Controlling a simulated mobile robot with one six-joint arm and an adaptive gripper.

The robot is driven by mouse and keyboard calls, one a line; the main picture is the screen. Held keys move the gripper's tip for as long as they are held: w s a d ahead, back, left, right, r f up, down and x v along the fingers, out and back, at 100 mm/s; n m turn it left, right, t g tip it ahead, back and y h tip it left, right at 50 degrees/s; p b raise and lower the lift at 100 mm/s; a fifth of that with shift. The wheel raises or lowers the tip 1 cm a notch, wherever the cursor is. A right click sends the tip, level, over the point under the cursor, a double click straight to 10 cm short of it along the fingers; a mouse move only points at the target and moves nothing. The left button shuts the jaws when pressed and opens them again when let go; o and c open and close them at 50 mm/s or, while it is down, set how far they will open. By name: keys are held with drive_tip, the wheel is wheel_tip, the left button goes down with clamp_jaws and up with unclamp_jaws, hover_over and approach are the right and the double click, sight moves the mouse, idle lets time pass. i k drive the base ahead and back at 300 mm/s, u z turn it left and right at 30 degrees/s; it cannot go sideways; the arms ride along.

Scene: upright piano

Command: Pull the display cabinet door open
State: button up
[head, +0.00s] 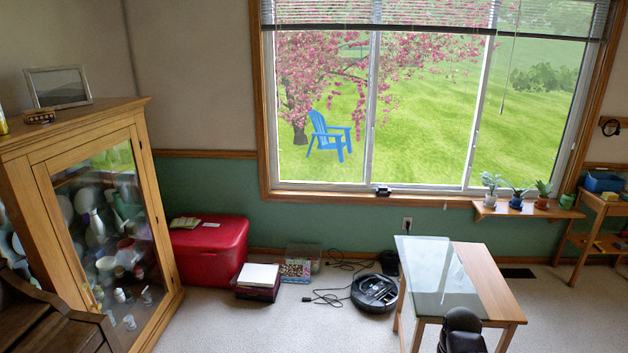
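The display cabinet (75,122) is a light wooden case at the left of the head view. Its door (90,151) has a wooden frame around a tall glass pane and looks closed. Vases, cups and other small ware show behind the glass. A small brass-coloured spot (97,292) low on the door's left side may be a knob or handle; it is too small to tell. My gripper cannot be made out in this view.
Dark brown woodwork (45,325) covers the cabinet's lower left. A red chest (208,248) stands right of the cabinet. A box with papers (258,277), cables and a black robot vacuum (374,293) lie on the carpet. Carpet before the cabinet is clear.

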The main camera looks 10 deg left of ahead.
sight(41, 171)
drive_tip(key=i, duration=0.65)
drive_tip(key=u, duration=0.95)
drive_tip(key=i, duration=2.65)
